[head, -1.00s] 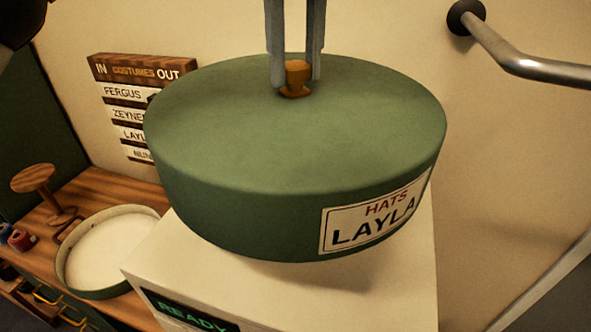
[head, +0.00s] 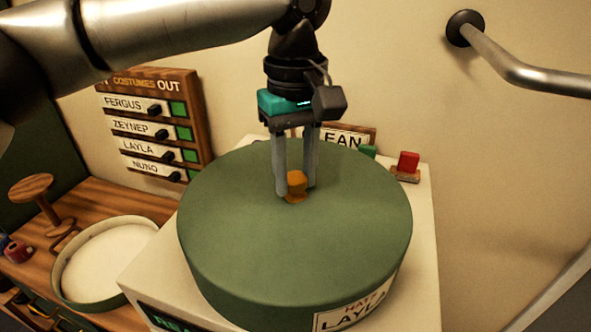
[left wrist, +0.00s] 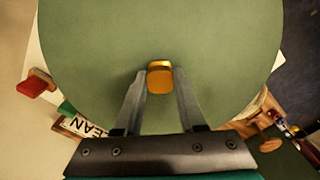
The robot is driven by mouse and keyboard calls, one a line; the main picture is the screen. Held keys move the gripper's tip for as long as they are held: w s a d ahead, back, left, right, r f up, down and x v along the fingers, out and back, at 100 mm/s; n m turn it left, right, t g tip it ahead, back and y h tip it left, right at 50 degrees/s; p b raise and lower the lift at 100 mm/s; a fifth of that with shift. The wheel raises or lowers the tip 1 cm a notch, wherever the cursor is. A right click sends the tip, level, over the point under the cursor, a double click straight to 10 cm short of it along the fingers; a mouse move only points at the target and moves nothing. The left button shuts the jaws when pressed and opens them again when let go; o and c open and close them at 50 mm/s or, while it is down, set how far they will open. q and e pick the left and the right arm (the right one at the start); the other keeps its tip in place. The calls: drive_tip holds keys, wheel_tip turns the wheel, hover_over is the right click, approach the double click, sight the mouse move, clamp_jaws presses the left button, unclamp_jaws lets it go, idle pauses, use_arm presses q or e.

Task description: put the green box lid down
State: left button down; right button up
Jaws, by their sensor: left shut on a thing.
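The green box lid (head: 250,240) is round and wide, with an orange-brown knob (head: 296,184) on top and a "HATS LAYLA" label (head: 355,308) on its front side. My left gripper (head: 296,188) points down from above and is shut on the knob. The left wrist view shows the knob (left wrist: 160,78) between the fingers, with the green top (left wrist: 160,30) spread around it. The lid is over the white cabinet (head: 420,235) and looks level. Its underside is hidden, so I cannot tell whether it touches the cabinet top. My right gripper is out of view.
A red button (head: 408,162) and a sign ending in "EAN" (head: 345,138) are behind the lid on the cabinet. A green-rimmed round tub (head: 75,297) and a wooden stand (head: 33,190) are on the wooden bench at left. A metal rail (head: 520,65) is at upper right.

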use_arm(q)
drive_tip(key=c, duration=0.5)
unclamp_jaws()
drive_tip(key=shift+f, duration=0.1)
wheel_tip(320, 180, up, 12)
idle(0.5)
